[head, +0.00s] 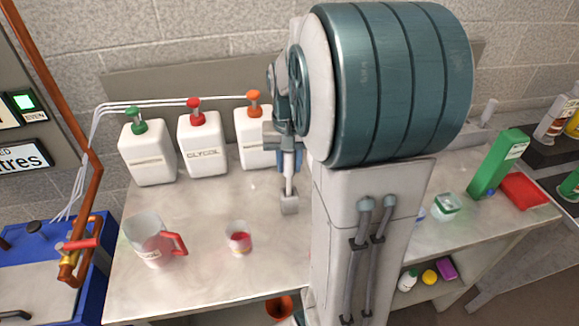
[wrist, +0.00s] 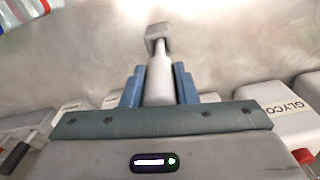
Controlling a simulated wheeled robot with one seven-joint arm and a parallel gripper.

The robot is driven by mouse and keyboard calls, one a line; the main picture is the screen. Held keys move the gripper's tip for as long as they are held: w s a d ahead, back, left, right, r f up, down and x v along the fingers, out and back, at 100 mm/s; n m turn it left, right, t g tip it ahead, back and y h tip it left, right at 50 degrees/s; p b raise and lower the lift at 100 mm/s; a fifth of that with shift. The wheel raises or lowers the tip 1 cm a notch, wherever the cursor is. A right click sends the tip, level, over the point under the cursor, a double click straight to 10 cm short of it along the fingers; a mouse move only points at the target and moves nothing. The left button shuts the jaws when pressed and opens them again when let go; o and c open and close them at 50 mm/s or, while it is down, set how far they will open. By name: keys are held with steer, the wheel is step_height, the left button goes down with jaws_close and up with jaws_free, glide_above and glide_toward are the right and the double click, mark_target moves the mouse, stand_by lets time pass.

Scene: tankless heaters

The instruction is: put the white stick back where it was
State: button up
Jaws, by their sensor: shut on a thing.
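The white stick (head: 289,190) has a thin shaft and a blocky grey-white end. It points down from my gripper (head: 290,162) over the bench (head: 200,280). In the wrist view, my gripper (wrist: 160,85) has its blue fingers shut on the stick (wrist: 160,75), one on each side of the shaft. The blocky end is away from the fingers. I cannot tell how far this end is above the bench. The upper part of the stick is hidden by the gripper.
Three white jugs with green (head: 148,155), red (head: 203,145) and orange (head: 254,135) pumps stand at the back left. A clear red-handled pitcher (head: 148,243) and a small cup with red contents (head: 239,240) stand nearer. A green box (head: 498,165) is at right.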

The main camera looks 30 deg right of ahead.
steer(key=shift+f, duration=0.8)
steer(key=shift+f, duration=0.25)
steer(key=o, duration=1)
steer(key=shift+r, duration=0.15)
